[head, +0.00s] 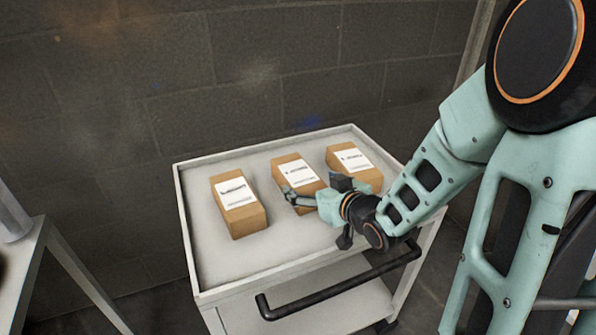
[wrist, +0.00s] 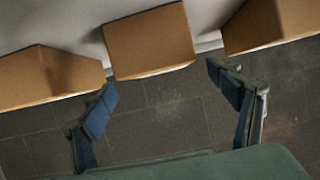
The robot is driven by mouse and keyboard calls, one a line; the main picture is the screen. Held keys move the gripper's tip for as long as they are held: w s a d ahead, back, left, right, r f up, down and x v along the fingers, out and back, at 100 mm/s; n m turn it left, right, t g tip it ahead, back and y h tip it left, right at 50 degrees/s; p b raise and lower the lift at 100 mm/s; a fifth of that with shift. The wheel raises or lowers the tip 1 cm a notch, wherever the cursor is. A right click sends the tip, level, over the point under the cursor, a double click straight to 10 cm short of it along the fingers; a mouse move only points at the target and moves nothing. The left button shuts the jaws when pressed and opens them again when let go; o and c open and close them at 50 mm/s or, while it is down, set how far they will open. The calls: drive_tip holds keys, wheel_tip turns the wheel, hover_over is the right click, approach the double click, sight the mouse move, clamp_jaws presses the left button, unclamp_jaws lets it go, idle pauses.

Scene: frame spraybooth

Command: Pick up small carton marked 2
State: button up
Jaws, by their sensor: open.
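Three brown cartons with white labels lie in a row on a white cart. They are the left carton (head: 240,209), the middle carton (head: 297,169) and the right carton (head: 355,160). The label print is too small to read, so I cannot tell which one is marked 2. My gripper (head: 312,190) is open and empty beside the near end of the middle carton, partly covering it. In the wrist view a carton (wrist: 150,40) lies just ahead of the spread fingers (wrist: 162,78), between their lines, with no carton between the fingertips.
The cart top (head: 225,263) has a raised rim and bare room at its front left. A black handle (head: 335,287) runs along the near side. A dark block wall (head: 270,60) stands behind. A pale table (head: 25,262) is at the left.

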sight(301, 176)
drive_tip(key=b+x, duration=0.2)
drive_tip(key=x, duration=0.5)
drive_tip(key=shift+w+a, duration=0.25)
drive_tip(key=shift+w, duration=0.05)
drive_tip(key=shift+w+r, duration=0.1)
drive_tip(key=shift+r, duration=0.05)
drive_tip(key=c, duration=1.7)
